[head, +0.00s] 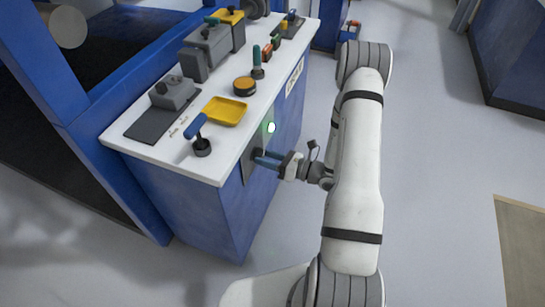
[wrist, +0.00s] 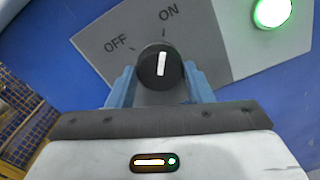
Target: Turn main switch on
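The main switch (wrist: 153,72) is a round black knob with a white pointer line on a grey plate (wrist: 108,42) marked OFF and ON. The pointer stands nearly upright and lines up with the ON tick. My gripper (wrist: 160,80) has its blue fingers on either side of the knob, spread apart. The fingertips are close to the knob's sides, and I cannot see firm contact. In the head view my gripper (head: 266,157) is at the cabinet's side panel, and the knob is hidden there. A green lamp (wrist: 273,12) beside the plate is lit; it also glows in the head view (head: 271,127).
The blue cabinet (head: 215,205) has a white top (head: 232,133) carrying a blue-handled lever (head: 198,134), a yellow tray (head: 225,110), a round orange-topped button (head: 245,86) and grey boxes. Open floor (head: 440,150) lies to the right of my arm.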

